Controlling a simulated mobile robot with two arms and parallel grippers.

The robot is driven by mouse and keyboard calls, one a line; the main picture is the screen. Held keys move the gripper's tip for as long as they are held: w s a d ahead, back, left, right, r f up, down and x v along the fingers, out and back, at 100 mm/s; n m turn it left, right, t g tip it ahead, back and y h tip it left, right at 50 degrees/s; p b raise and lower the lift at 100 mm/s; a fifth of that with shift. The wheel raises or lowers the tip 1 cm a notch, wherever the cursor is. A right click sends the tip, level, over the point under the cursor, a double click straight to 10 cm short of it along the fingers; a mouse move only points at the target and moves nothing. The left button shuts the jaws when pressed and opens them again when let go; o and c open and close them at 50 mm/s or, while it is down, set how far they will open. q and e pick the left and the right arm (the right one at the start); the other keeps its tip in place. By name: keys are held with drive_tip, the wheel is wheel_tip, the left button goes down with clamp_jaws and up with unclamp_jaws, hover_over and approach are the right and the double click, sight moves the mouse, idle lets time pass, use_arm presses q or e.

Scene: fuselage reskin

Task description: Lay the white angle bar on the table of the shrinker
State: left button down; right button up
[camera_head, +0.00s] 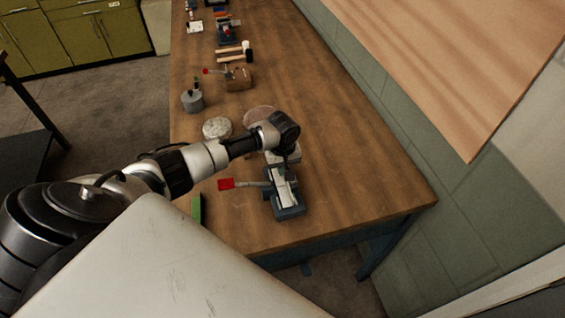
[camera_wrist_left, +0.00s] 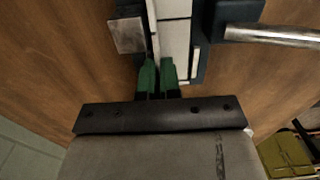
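The shrinker (camera_head: 287,210) is a blue-grey tool with a lever ending in a red grip (camera_head: 226,184), near the front of the wooden bench. It also shows at the top of the left wrist view (camera_wrist_left: 228,14), with its metal lever. My left gripper (camera_head: 285,166) points down over its back end. In the left wrist view its green fingertips (camera_wrist_left: 158,76) are close together on a thin white edge, which appears to be the white angle bar (camera_wrist_left: 154,36). The bar lies along the shrinker's pale table (camera_wrist_left: 175,35); whether it touches is unclear. My right gripper is out of view.
The wooden bench (camera_head: 340,180) is clear right of the shrinker. Behind it lie round discs (camera_head: 217,128), a grey canister (camera_head: 192,100), a lever tool on a brown block (camera_head: 238,78) and mallets (camera_head: 235,52). A green item (camera_head: 196,208) is at the left edge.

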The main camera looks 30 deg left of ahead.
use_arm(q)
drive_tip(key=shift+f, duration=0.2)
drive_tip(key=c, duration=1.3)
unclamp_jaws()
drive_tip(key=shift+o, duration=0.2)
drive_tip(key=shift+r, duration=0.15)
wheel_tip(320, 180, up, 11)
drive_tip(key=b, duration=0.1)
drive_tip(key=shift+f, duration=0.2)
